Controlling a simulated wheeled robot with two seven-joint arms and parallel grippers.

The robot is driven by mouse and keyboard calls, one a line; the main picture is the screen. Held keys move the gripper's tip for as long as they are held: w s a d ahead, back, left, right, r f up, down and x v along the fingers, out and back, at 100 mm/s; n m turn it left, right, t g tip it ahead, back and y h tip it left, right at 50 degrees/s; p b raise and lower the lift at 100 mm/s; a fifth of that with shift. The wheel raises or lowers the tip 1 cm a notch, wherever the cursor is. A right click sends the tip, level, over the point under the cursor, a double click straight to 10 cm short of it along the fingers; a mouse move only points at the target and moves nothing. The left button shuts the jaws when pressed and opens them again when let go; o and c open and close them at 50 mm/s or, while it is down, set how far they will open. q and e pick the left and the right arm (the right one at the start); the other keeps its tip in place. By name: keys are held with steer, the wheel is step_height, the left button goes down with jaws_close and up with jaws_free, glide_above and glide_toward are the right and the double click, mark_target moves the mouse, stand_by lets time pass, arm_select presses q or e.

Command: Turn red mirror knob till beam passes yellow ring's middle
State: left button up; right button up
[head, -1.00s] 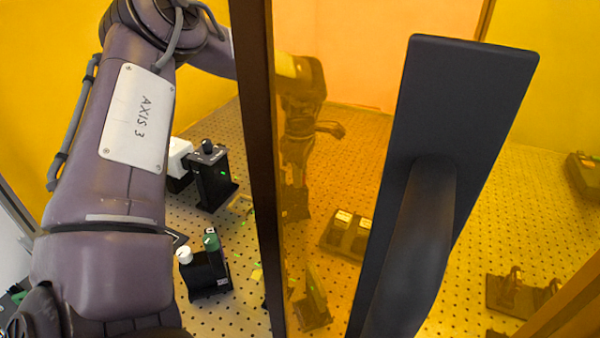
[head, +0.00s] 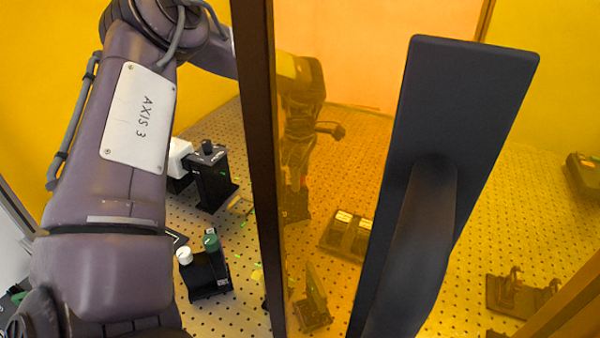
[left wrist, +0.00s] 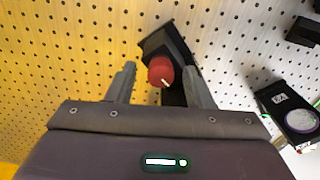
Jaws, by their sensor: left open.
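The red knob (left wrist: 160,72) shows in the left wrist view, with a pale mark on its face. It sits on a black mount (left wrist: 172,42) above the perforated table. My left gripper (left wrist: 161,76) is open, with one grey finger on each side of the knob; whether either touches it I cannot tell. In the head view my left gripper (head: 296,188) is dim behind the amber panel, and the red knob cannot be made out there. I cannot make out the yellow ring or the beam's full path; small green glints show on the table parts. My right gripper is not in view.
A dark upright post (head: 260,150) and amber panel stand before my left forearm. A large dark plate (head: 465,120) blocks the middle right. A black unit with green and white knobs (head: 208,275) and a black block (head: 211,180) stand at left. A black device (left wrist: 292,118) lies right of the gripper.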

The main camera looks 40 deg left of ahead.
arm_select(q)
steer(key=shift+r, duration=0.25)
step_height(320, 180, up, 7)
steer(key=shift+r, duration=0.15)
step_height(320, 180, up, 11)
steer(key=p, duration=1.2)
steer(key=shift+p, duration=0.4)
stand_by(1.3)
